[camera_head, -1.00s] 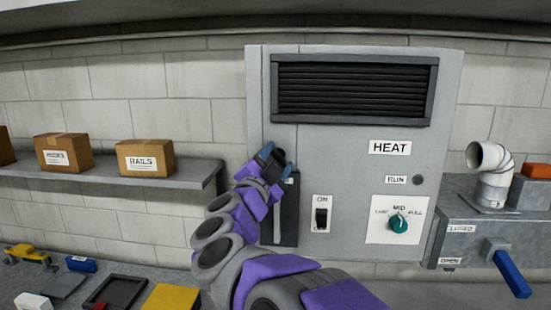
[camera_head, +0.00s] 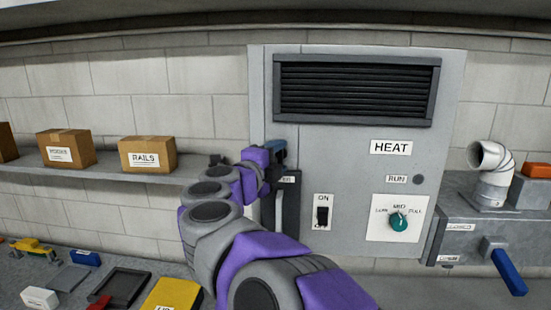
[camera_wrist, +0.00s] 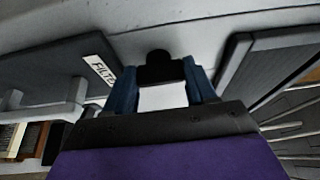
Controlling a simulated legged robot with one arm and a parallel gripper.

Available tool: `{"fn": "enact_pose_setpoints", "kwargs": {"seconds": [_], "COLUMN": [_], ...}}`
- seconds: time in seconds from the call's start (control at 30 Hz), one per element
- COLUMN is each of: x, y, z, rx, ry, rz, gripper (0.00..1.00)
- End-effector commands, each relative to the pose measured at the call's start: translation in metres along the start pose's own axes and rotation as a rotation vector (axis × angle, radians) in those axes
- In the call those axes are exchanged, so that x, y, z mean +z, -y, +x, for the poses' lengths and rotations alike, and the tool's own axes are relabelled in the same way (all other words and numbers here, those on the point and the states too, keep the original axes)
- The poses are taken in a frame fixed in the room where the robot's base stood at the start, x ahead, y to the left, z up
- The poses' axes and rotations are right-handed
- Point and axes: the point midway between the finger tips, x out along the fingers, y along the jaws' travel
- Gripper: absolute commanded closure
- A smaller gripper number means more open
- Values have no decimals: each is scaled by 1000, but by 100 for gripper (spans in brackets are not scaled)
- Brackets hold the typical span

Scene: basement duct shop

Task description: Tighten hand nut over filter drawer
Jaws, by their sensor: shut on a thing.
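The hand nut (camera_wrist: 158,68) is a black knob on the grey heater cabinet's front, seen in the wrist view between the two blue fingertips. My gripper (camera_wrist: 163,84) is shut on it; in the head view my gripper (camera_head: 277,153) is at the cabinet's left side, just above the filter drawer, and hides the nut. The filter drawer (camera_head: 289,205) is a dark upright panel with a pale handle, partly covered by my arm. Its label, partly readable as "FILTE", shows on the drawer in the wrist view (camera_wrist: 100,70).
The cabinet has a louvred vent (camera_head: 352,90) above, an ON switch (camera_head: 322,216) and a teal dial (camera_head: 398,221). A shelf (camera_head: 110,170) with boxes is at left, above a bench with trays. A blue lever (camera_head: 509,272) sticks out at right.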

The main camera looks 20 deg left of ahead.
Motion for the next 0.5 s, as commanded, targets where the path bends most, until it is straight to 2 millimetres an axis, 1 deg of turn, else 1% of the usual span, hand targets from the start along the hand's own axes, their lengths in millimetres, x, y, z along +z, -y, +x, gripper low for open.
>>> {"fn": "enact_pose_setpoints", "kwargs": {"seconds": [0.03, 0.5], "x": [1, 0], "y": [-5, -7], "z": [1, 1], "rx": [14, 24], "ry": [-1, -2], "rz": [7, 28], "gripper": [75, 75]}}
